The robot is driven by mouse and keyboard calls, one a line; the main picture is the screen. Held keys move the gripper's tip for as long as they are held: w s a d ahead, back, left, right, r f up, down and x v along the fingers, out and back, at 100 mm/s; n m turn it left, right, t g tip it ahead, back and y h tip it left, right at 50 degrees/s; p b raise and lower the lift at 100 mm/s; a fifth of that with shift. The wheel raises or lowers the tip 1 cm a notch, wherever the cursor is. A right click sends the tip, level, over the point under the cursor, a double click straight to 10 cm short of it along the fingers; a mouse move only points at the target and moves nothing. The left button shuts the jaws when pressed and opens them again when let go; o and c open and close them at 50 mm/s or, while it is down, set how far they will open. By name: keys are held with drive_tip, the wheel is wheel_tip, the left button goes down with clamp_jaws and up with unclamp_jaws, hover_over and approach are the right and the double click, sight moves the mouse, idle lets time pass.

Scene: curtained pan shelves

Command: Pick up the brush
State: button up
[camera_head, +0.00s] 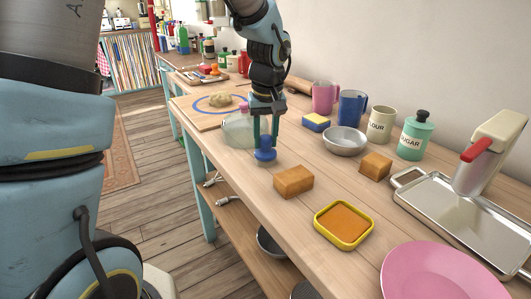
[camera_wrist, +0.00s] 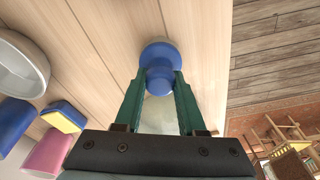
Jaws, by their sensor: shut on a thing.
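The brush appears to be the small blue knobbed piece (camera_head: 265,154) on the wooden counter, near its front edge; no bristles show. In the wrist view its rounded blue body (camera_wrist: 158,54) sits between my fingertips. My gripper (camera_head: 265,142) points down from above, its green fingers shut on the blue piece. The fingers (camera_wrist: 160,77) also show in the wrist view, one on each side of its narrower part. The piece looks upright and at counter level; I cannot tell whether it touches the wood.
A wooden block (camera_head: 293,181) and a yellow-rimmed tray (camera_head: 344,224) lie nearer. A metal bowl (camera_head: 344,141), a sponge (camera_head: 316,122) and a blue mug (camera_head: 351,107) stand to the right. A pink plate (camera_head: 435,275) is nearest.

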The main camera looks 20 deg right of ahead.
sight(265, 137)
clamp_jaws()
drive_tip(key=shift+r, duration=0.1)
wheel_tip(265, 137, up, 10)
drive_tip(key=shift+f+b, duration=0.1)
drive_tip(key=shift+b, duration=0.7)
drive_tip(key=shift+o, duration=0.5)
unclamp_jaws()
clamp_jaws()
